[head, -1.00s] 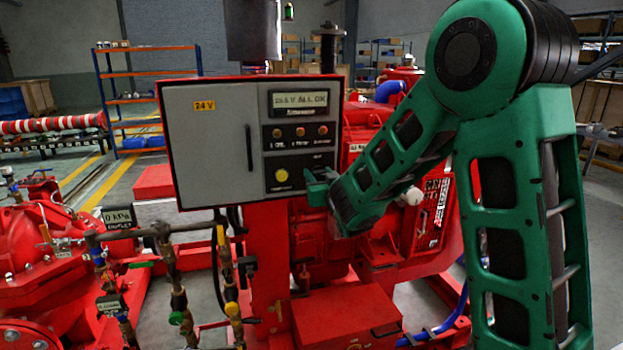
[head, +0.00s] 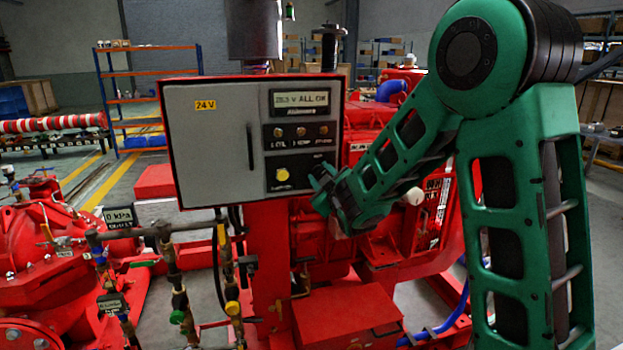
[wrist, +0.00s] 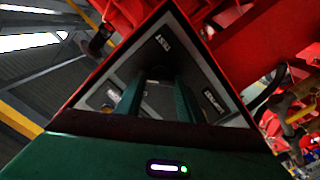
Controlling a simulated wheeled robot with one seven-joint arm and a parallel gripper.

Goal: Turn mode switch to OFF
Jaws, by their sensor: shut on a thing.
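My gripper (head: 316,180) is at the lower right of the cabinet front, right of the yellow button, and covers that part of the panel. In the wrist view, the two green fingers of my gripper (wrist: 158,100) reach the dark panel. They are shut on the mode switch (wrist: 158,74), which shows only as a dark shape between them. A "TEST" label (wrist: 163,43) is beyond it; the switch's pointer direction cannot be told.
Brass pipes and valves (head: 175,290) stand below the cabinet at left. The red engine (head: 400,230) is behind my arm at right. A red box (head: 345,325) lies low in front. Blue-and-orange shelving (head: 148,100) stands far back.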

